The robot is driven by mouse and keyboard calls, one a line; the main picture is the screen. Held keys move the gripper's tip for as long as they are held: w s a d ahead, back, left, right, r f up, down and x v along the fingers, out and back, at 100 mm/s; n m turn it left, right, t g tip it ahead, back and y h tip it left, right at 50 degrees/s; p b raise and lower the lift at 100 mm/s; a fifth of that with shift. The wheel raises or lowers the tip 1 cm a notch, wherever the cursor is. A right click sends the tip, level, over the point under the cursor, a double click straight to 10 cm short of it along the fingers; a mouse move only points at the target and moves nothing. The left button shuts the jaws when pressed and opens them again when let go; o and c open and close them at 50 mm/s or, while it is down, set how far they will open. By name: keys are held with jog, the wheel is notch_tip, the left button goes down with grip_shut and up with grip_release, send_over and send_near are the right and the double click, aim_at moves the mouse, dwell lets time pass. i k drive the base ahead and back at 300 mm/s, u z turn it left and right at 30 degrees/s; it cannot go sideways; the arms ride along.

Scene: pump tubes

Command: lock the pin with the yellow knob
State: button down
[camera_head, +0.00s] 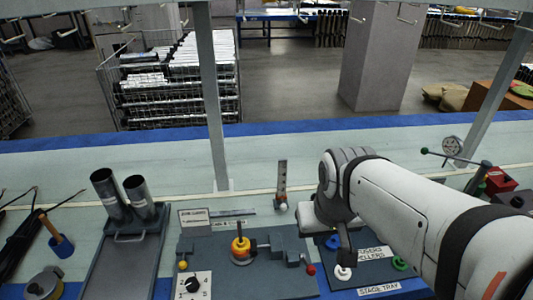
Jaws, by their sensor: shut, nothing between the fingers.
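A small yellow knob (183,265) shows at the front left of the dark grey plate, just in front of a small grey block (185,247). The pin itself is too small to make out, so I cannot tell its position. My gripper (344,262) points down over the stage tray, well to the right of the yellow knob. Its dark fingers look shut and hold nothing. They are just above a white ring-like part (342,273); I cannot tell whether they touch it. My arm hides part of the tray.
A yellow-orange part (240,247) stands mid-plate. A red knob (311,270) is at its right, a dial (192,285) at its front left. The stage tray (379,290) holds a green part (399,263). Two metal tubes (139,190) stand at left. An upright post (282,180) rises behind.

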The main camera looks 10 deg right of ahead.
aim_at(182, 264)
jog(key=u, duration=1.75)
jog(key=i, duration=0.25)
jog(key=z, duration=0.05)
